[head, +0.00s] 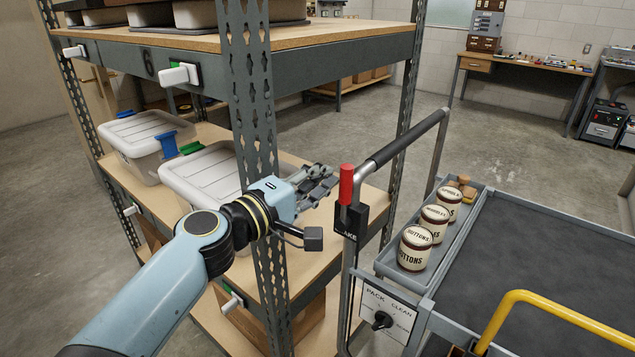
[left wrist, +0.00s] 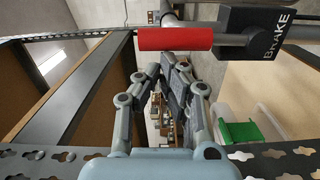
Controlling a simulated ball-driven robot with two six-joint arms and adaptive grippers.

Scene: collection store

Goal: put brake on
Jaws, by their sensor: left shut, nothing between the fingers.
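The red brake lever (head: 346,184) stands upright at a black housing (head: 352,219) on the cart's grey push-handle post. In the left wrist view the red lever (left wrist: 175,39) lies across the upper middle, beside the housing marked BRAKE (left wrist: 265,36). My left gripper (head: 330,178) is just left of the lever in the head view, with its fingers shut and empty. In the left wrist view the fingertips (left wrist: 168,72) are just below the lever. I cannot tell whether they touch it. My right gripper is out of view.
A perforated shelf post (head: 252,100) stands right behind my left wrist, with lidded boxes (head: 205,175) on the shelves. The cart (head: 560,250) carries several labelled tins (head: 415,250), a PACK/CLEAN dial (head: 382,320) and a yellow handle (head: 520,295). The floor behind is open.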

